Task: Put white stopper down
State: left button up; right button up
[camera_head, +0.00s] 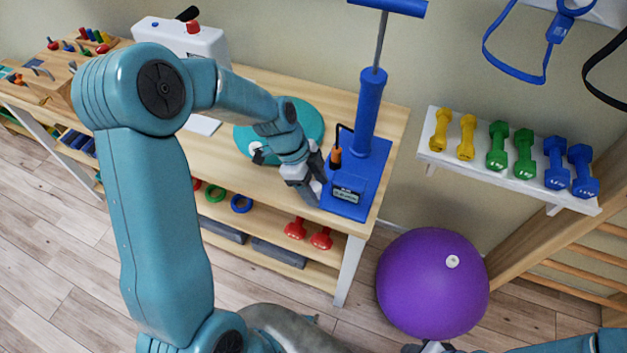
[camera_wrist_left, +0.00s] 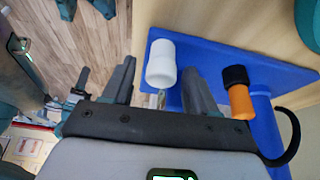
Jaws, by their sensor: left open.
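The white stopper (camera_wrist_left: 160,64) is at the edge of the pump's blue base plate in the left wrist view. It lies between and just beyond the spread fingers of my left gripper (camera_wrist_left: 160,88), with a visible gap on each side. I cannot tell whether it rests fully on the plate. In the head view my left gripper (camera_head: 314,190) is low beside the blue pump base (camera_head: 350,207), and the stopper is hidden there. Part of my right gripper (camera_head: 428,347) shows at the bottom edge of the head view; its fingers are not clear.
The blue pump (camera_head: 370,110) stands upright on the wooden table (camera_head: 388,125), with an orange-and-black nozzle (camera_head: 336,156) beside its cylinder. A teal disc (camera_head: 308,117) lies behind my left wrist. A purple ball (camera_head: 425,290) is on the floor, right of the table.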

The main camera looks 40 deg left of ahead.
pick_arm(q)
jog(key=shift+r+p, duration=0.85)
jog(key=shift+p, duration=0.15)
jog(key=v, duration=1.1)
jog(key=shift+a+r+b, duration=0.25)
jog(key=shift+b, duration=0.2)
jog(key=shift+s, duration=0.1)
